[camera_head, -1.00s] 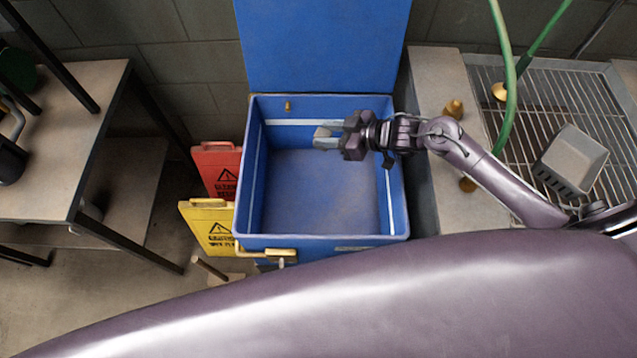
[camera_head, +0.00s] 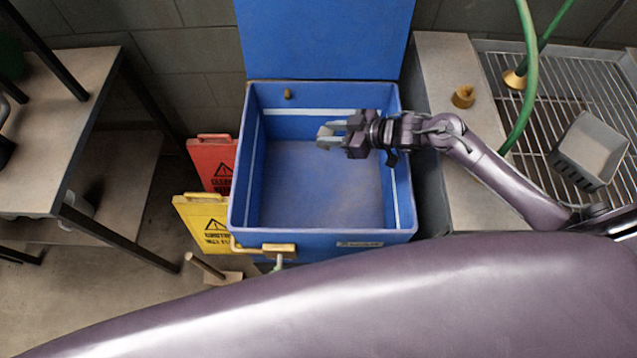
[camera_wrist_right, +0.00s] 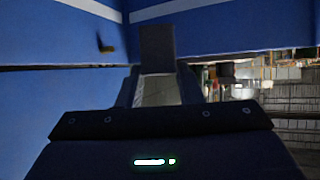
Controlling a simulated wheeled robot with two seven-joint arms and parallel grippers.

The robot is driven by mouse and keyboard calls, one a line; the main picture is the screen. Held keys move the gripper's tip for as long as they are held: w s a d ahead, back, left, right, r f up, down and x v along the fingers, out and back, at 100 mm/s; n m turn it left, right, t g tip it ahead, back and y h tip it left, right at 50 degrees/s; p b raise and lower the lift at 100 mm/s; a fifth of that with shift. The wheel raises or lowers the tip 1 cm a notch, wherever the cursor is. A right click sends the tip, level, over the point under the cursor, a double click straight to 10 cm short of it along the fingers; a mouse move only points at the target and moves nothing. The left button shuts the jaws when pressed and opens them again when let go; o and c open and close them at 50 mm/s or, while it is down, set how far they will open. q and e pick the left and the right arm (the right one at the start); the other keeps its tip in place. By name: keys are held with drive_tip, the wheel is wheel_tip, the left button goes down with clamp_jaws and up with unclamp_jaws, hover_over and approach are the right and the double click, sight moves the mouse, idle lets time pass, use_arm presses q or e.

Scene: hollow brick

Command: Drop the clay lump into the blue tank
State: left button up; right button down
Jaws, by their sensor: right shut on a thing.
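The blue tank (camera_head: 322,234) stands open in the middle of the head view, its lid raised against the wall. My right gripper (camera_head: 329,136) reaches in from the right and is over the tank's opening, inside the rim as seen from above. It is shut on a small grey-beige clay lump (camera_head: 325,131), which is partly covered by the fingers. In the right wrist view the lump (camera_wrist_right: 158,92) shows between the fingers, with blue tank walls around. The exact height of the lump above the tank floor is hard to tell. My left gripper is not in view.
A red sign (camera_head: 211,163) and a yellow sign (camera_head: 204,222) stand left of the tank. A table (camera_head: 75,130) is at the far left. A ledge (camera_head: 446,150) with a brass fitting (camera_head: 463,96), a metal grate (camera_head: 540,110) and a green hose (camera_head: 529,80) lie right.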

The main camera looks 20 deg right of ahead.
drive_tip(key=c, duration=0.9)
unclamp_jaws()
drive_tip(key=v, duration=0.7)
drive_tip(key=shift+s+d+r, duration=0.2)
drive_tip(key=shift+d, duration=0.1)
